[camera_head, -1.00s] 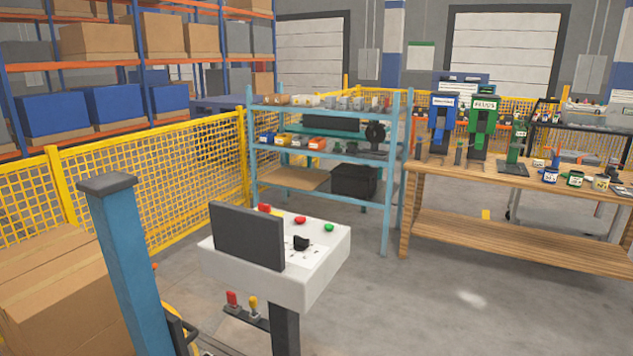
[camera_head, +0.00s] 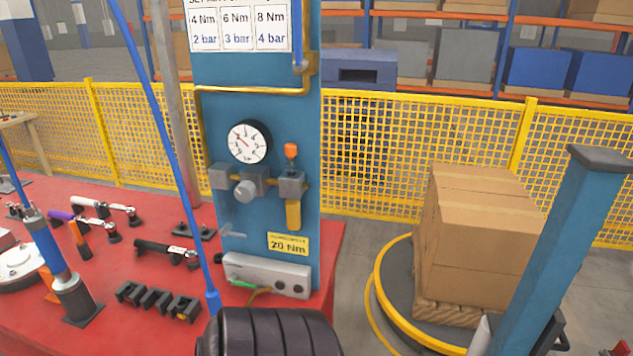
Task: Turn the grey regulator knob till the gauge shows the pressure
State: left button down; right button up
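The grey regulator knob (camera_head: 245,191) sits on the front of a grey regulator body on a blue panel (camera_head: 300,120). The round white pressure gauge (camera_head: 248,142) is just above it, with a red needle pointing to the upper left; its numbers are too small to read. A sign (camera_head: 238,28) at the top pairs 4 Nm with 2 bar, 6 Nm with 3 bar and 8 Nm with 4 bar. Neither of my grippers shows in the view, and nothing touches the knob.
An orange-topped valve (camera_head: 291,152) and brass pipe sit beside the gauge. A blue hose (camera_head: 165,130) hangs in front, left of the knob. The red table (camera_head: 130,270) holds several tools. A black ribbed object (camera_head: 268,332) stands at the bottom. Boxes (camera_head: 480,240) stand right.

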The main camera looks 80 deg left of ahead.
aim_at(245, 191)
jog(key=u, duration=2.7)
